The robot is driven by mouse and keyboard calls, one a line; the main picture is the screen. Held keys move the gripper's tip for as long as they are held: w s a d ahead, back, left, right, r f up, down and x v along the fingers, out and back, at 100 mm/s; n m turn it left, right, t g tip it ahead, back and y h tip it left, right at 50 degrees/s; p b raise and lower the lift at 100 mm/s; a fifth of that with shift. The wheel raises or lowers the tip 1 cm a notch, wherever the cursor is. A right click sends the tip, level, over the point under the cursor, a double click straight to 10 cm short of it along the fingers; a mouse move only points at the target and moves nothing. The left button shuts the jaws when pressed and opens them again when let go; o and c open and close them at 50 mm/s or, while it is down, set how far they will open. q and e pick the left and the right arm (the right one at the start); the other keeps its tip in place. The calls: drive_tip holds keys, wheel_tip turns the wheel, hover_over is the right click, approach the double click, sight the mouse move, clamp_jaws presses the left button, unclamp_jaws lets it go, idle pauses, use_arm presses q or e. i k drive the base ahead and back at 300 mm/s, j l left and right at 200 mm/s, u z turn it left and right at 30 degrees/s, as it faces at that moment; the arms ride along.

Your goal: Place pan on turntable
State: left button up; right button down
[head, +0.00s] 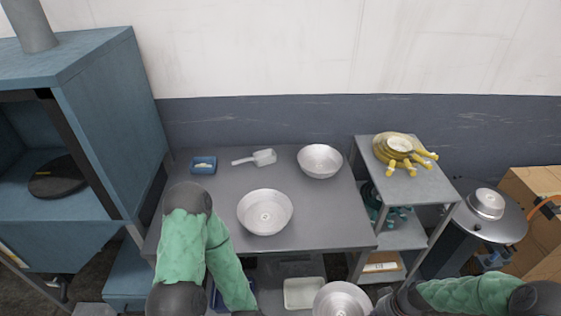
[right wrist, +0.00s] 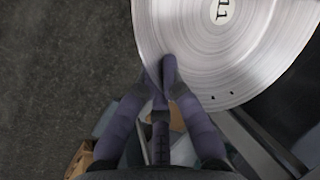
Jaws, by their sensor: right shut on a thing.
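A silver round pan (head: 342,300) is at the bottom edge of the head view, in front of the grey table. My right gripper (right wrist: 162,78) is shut on the rim of this pan, which also shows large in the right wrist view (right wrist: 205,50) with a numbered label. Two more silver pans, a nearer one (head: 265,212) and a farther one (head: 320,161), rest on the table. The dark round turntable (head: 57,175) lies inside the open blue cabinet at the left and looks empty. My left arm bends down at the table's left; its gripper is out of view.
The grey table (head: 225,180) also holds a blue tray (head: 203,165) and a scoop (head: 262,157). A shelf unit (head: 420,190) with yellow items stands to its right. A round drum (head: 500,228) with a metal bowl (head: 487,203) and cardboard boxes (head: 535,200) are farther right.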

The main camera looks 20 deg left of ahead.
sight(62, 173)
drive_tip(key=k+u, duration=0.3)
drive_tip(key=k+j+u, duration=0.25)
drive_tip(key=i+j+u, duration=0.2)
drive_tip(key=j, duration=0.2)
drive_tip(key=j+u, duration=0.25)
drive_tip(key=j, duration=0.15)
drive_tip(key=i+j+u, duration=0.2)
drive_tip(key=j, duration=0.15)
